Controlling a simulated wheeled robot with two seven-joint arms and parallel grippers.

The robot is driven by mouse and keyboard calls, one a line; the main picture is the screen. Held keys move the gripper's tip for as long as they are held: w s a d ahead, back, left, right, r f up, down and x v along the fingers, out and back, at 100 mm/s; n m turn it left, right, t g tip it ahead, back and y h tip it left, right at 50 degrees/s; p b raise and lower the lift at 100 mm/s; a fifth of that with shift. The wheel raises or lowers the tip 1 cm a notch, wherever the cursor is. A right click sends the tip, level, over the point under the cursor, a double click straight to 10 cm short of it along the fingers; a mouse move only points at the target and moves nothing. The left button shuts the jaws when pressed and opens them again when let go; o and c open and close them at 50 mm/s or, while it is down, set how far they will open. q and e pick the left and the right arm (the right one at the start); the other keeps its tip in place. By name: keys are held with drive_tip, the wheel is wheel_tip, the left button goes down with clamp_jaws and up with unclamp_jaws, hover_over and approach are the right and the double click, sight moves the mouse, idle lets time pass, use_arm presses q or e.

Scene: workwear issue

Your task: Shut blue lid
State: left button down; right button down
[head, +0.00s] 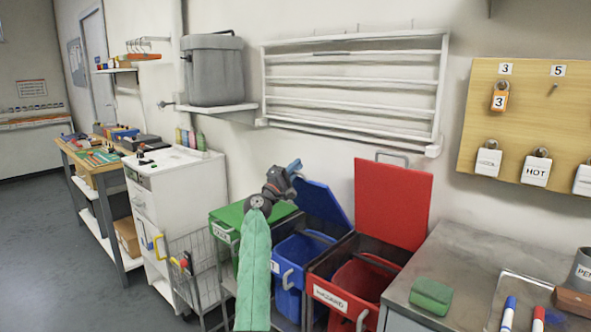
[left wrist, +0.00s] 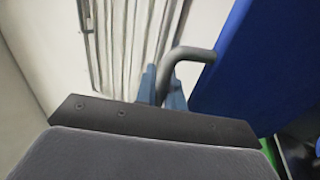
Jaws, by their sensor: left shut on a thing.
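The blue lid (head: 322,205) stands open on the blue bin (head: 290,290), tilted back and leaning less upright than the red lid beside it. It fills the right of the left wrist view (left wrist: 240,70). My left gripper (head: 294,168), with blue fingers, is at the lid's upper left edge. In the left wrist view the fingers (left wrist: 163,85) are shut on the lid's grey bar handle (left wrist: 190,53). The handle is hidden in the head view by the gripper. My right gripper is not in view.
The red bin (head: 345,300) to the right has its red lid (head: 393,203) open. The green lid (head: 240,219) on the left lies shut. A wire cart (head: 195,265) stands further left. A grey worktop (head: 470,258) with a green cloth (head: 431,294) is at the right.

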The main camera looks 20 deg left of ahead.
use_arm(q)
drive_tip(key=c, duration=1.8)
unclamp_jaws()
drive_tip(key=shift+o, duration=0.2)
drive_tip(key=shift+f, duration=0.1)
drive_tip(key=b+v, duration=0.1)
drive_tip(key=v, duration=0.5)
drive_tip(key=shift+f, duration=0.25)
drive_tip(key=shift+o, duration=0.9)
drive_tip(key=shift+s+a, duration=0.3)
drive_tip(key=shift+s, duration=0.3)
drive_tip(key=shift+d, duration=0.1)
